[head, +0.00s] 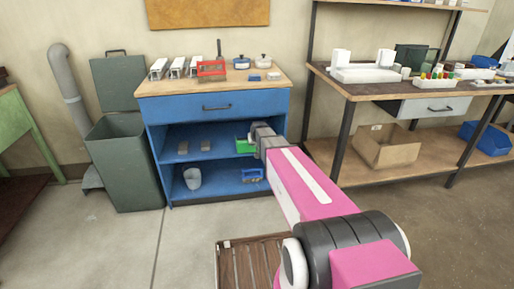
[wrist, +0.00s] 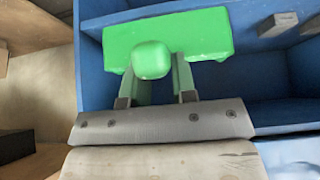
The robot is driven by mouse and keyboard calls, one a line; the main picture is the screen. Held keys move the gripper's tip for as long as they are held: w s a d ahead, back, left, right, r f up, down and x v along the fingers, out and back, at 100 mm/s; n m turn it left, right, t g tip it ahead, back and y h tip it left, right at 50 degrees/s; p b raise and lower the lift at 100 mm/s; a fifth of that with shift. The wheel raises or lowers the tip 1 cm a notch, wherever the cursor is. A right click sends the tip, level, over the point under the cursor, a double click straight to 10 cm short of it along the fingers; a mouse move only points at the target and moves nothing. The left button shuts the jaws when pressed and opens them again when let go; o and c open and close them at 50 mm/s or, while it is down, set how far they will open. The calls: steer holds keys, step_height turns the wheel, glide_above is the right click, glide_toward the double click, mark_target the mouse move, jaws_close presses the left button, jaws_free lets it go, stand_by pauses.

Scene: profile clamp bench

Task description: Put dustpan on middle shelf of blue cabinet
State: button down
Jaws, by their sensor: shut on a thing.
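The green dustpan (head: 243,147) is held at the front of the blue cabinet's (head: 218,106) middle opening, toward its right side. In the wrist view the dustpan (wrist: 205,32) has its rounded handle end toward me and its wide part toward the cabinet inside. My gripper (head: 256,141) is shut on the dustpan; its fingers also show in the wrist view (wrist: 156,95). The middle shelf (head: 208,156) lies below the dustpan. I cannot tell whether the dustpan touches the shelf.
Small brushes or blocks (head: 183,147) lie on the left of the middle shelf. The lower shelf holds a grey bucket (head: 192,178) and a small blue container (head: 251,174). A cabinet side wall (wrist: 92,75) stands close left of the dustpan in the wrist view. A wooden slatted pallet (head: 240,262) lies on the floor.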

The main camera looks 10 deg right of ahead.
steer(key=w, duration=0.4)
steer(key=shift+w+f, duration=0.15)
steer(key=shift+w, duration=0.05)
steer(key=shift+w+f, duration=2.05)
steer(key=shift+w, duration=0.3)
jaws_free()
steer(key=shift+s, duration=0.15)
steer(key=shift+s+r, duration=0.6)
steer(key=shift+s, duration=1.2)
steer(key=shift+s+r, duration=0.55)
steer(key=shift+s, duration=1.25)
steer(key=shift+s+r, duration=0.6)
steer(key=shift+s, duration=1.2)
